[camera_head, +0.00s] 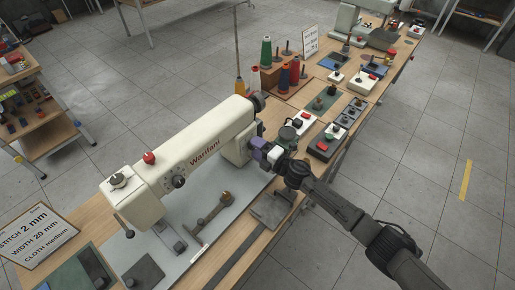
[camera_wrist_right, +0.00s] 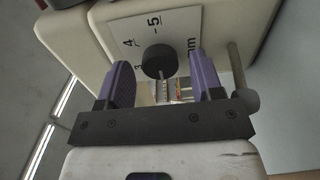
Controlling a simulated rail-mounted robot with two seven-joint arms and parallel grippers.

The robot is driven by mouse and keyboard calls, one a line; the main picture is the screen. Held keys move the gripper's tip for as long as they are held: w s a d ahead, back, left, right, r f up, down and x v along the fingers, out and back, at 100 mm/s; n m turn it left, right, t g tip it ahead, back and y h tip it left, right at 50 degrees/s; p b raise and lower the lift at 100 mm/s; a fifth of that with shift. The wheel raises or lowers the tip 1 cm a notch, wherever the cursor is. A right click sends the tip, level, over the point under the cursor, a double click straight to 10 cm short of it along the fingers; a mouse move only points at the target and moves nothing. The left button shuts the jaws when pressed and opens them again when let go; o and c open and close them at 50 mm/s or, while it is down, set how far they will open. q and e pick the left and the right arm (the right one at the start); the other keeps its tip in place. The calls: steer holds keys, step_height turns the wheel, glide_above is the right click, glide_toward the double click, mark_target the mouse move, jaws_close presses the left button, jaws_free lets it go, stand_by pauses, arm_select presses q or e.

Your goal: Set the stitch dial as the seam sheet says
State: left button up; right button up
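The seam sheet (camera_head: 38,238) stands at the lower left and reads STITCH 2 mm, WIDTH 20 mm, CLOTH medium. The cream sewing machine (camera_head: 190,150) stands on the table. In the right wrist view, the stitch dial is a black round knob (camera_wrist_right: 160,62) on a white scale plate (camera_wrist_right: 185,24) showing 3, 4, 5 and "mm". My right gripper (camera_wrist_right: 158,64) has purple fingers, apart on either side of the knob, with gaps visible. In the head view my right gripper (camera_head: 264,153) is at the machine's pillar and hides the dial. My left gripper is out of view.
Another black knob (camera_head: 179,181) and a red knob (camera_head: 149,158) are on the machine. Thread spools (camera_head: 284,78) and several small button boxes (camera_head: 323,146) crowd the table behind. A metal lever (camera_wrist_right: 240,80) stands right of the dial. The floor at right is clear.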

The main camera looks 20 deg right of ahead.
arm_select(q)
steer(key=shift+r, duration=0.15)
arm_select(e)
steer(key=shift+s+d, duration=0.35)
steer(key=shift+s, duration=0.15)
arm_select(q)
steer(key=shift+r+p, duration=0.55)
steer(key=shift+p, duration=0.2)
arm_select(e)
steer(key=v, duration=1.2)
steer(key=shift+s+d, duration=0.1)
steer(key=shift+s, duration=0.2)
steer(key=shift+r, duration=0.1)
